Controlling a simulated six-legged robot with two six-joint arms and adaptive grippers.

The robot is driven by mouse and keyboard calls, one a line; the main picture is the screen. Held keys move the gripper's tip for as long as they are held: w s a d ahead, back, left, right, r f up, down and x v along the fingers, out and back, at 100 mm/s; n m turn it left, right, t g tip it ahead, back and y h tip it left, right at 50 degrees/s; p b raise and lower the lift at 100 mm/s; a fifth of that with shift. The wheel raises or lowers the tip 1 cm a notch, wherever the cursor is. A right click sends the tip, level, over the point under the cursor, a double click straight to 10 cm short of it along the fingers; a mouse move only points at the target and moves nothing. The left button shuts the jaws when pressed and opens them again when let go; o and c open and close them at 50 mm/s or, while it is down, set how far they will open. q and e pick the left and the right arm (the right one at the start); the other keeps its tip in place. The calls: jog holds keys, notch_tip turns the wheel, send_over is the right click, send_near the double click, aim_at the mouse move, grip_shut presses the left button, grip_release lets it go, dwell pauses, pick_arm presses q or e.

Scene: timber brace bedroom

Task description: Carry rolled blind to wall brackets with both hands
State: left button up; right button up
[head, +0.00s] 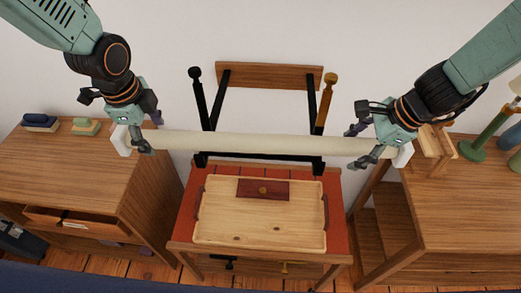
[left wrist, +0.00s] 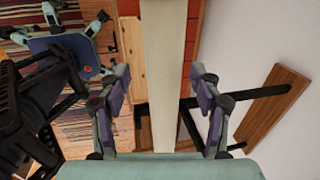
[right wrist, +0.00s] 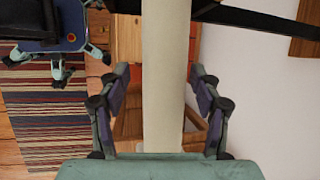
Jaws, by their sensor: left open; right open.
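The rolled blind (head: 260,143) is a long cream tube lying across the head view, nearly level, with white end pieces. Black wall brackets (head: 217,100) reach out from a wooden board on the wall, and the blind crosses in front of them. I cannot tell whether it rests in them. My left gripper (head: 150,134) is open around the blind near its left end. My right gripper (head: 361,146) is open around it near its right end. In the left wrist view the blind (left wrist: 164,70) runs between the open fingers; the right wrist view shows the blind (right wrist: 166,75) likewise.
A wooden cabinet (head: 90,170) with an open drawer stands left. A wooden desk (head: 460,210) with green items stands right.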

jog(key=shift+w, duration=0.1)
jog(key=shift+r, duration=0.1)
jog(key=shift+s+d+r, duration=0.1)
jog(key=shift+s+r, duration=0.2)
pick_arm(q)
notch_tip(320, 180, up, 9)
jog(key=s, duration=0.2)
jog(key=shift+f, duration=0.2)
pick_arm(e)
jog(key=v, duration=1.1)
jog(key=shift+w, duration=0.3)
pick_arm(q)
jog(key=shift+s+a, duration=0.1)
pick_arm(e)
jog(key=shift+s+r, duration=0.1)
jog(key=shift+s, duration=0.05)
jog(key=shift+d, duration=0.1)
